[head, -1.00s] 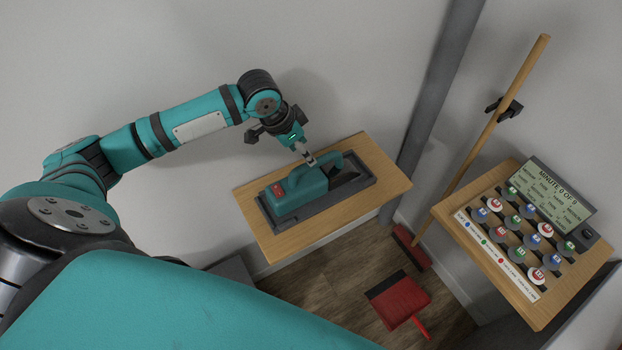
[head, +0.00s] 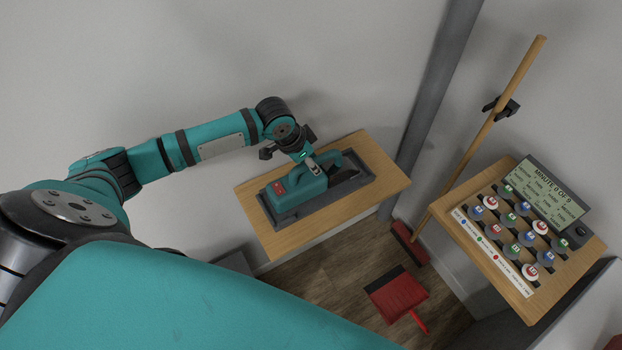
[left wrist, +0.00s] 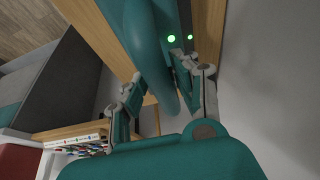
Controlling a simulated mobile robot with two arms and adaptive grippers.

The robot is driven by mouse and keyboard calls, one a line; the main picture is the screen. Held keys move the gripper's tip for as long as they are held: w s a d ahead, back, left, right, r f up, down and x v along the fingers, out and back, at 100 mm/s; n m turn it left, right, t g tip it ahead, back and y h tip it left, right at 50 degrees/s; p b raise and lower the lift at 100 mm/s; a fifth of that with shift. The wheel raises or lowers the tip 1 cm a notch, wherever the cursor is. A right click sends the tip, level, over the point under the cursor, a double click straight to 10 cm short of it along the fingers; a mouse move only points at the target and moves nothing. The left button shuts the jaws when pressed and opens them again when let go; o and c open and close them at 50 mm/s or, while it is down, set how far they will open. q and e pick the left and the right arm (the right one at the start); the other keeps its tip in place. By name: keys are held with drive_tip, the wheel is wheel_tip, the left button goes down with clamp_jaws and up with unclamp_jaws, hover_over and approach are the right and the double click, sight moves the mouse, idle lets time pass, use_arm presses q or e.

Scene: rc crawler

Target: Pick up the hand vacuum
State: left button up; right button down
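The hand vacuum (head: 300,184) is teal with a red patch and a dark nozzle end. It lies in a dark grey tray (head: 287,218) on a wooden shelf. My left gripper (head: 318,168) is low over its raised handle. In the left wrist view the teal handle (left wrist: 160,45) runs between the two spread fingers of my left gripper (left wrist: 156,78). A gap shows beside the left-hand finger; whether the right-hand finger touches the handle I cannot tell. My right gripper is in neither view.
The wooden shelf (head: 385,178) stands against the wall, beside a grey post (head: 432,95). A broom (head: 487,130) leans at the right. A red dustpan (head: 398,294) lies on the floor. A second shelf holds a board (head: 515,235) with several round tokens.

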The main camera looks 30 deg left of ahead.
use_arm(q)
clamp_jaws()
drive_tip(key=shift+w+r, duration=0.1)
drive_tip(key=shift+r, duration=0.15)
drive_tip(key=shift+r+b, duration=0.35)
drive_tip(key=shift+r, duration=0.2)
drive_tip(key=shift+r+b, duration=0.4)
drive_tip(key=shift+r, duration=0.55)
drive_tip(key=s+d+r+b, duration=0.1)
drive_tip(key=s+d, duration=0.3)
drive_tip(key=s, duration=0.3)
drive_tip(key=s+d+b, duration=0.2)
drive_tip(key=s+d, duration=0.2)
drive_tip(key=s, duration=0.3)
drive_tip(key=shift+r, duration=0.35)
drive_tip(key=shift+d, duration=0.1)
